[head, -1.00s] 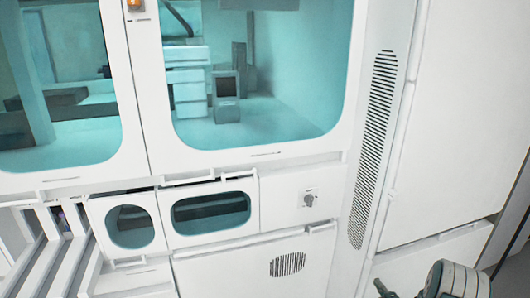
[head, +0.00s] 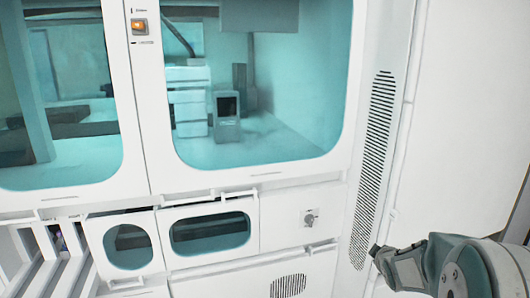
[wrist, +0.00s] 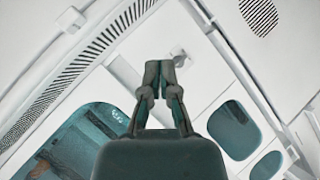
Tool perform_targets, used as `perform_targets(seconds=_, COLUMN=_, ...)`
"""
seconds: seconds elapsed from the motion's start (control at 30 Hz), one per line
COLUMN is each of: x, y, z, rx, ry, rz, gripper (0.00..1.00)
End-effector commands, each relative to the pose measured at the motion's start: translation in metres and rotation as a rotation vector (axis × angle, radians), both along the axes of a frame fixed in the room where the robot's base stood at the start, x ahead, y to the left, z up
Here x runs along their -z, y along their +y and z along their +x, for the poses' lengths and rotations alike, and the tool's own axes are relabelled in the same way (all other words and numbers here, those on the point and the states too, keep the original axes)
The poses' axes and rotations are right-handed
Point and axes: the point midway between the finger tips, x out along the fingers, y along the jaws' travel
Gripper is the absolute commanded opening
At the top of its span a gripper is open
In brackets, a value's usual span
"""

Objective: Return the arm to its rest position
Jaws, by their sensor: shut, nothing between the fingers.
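My gripper (wrist: 160,68) shows in the wrist view with its two dark fingers together at the tips and nothing between them. It is in front of the white cabinet wall and touches nothing that I can see. In the head view my grey-green arm (head: 460,265) is folded at the lower right, in front of the white panel right of the vent. The gripper's fingers cannot be made out clearly in the head view.
A white cabinet with large teal windows (head: 265,85) fills the left and middle. Below are small windowed drawers (head: 210,233) and a knob (head: 309,218). A tall slatted vent (head: 374,160) stands left of the arm. White rails (head: 40,262) stick out at the lower left.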

Motion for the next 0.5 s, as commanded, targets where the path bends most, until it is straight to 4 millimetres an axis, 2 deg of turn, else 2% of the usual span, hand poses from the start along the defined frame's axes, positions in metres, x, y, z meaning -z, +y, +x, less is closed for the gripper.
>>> perform_targets(seconds=0.03, x=-0.017, y=0.010, z=-0.011, rx=0.029, ry=0.009, rz=0.032, gripper=0.00)
perform_targets(seconds=0.2, x=-0.051, y=0.037, z=-0.056, rx=0.142, ry=0.069, rz=0.162, gripper=0.00)
perform_targets(seconds=0.37, x=-0.074, y=0.063, z=-0.105, rx=0.245, ry=0.126, rz=0.291, gripper=0.00)
perform_targets(seconds=0.5, x=-0.088, y=0.087, z=-0.153, rx=0.332, ry=0.179, rz=0.406, gripper=0.00)
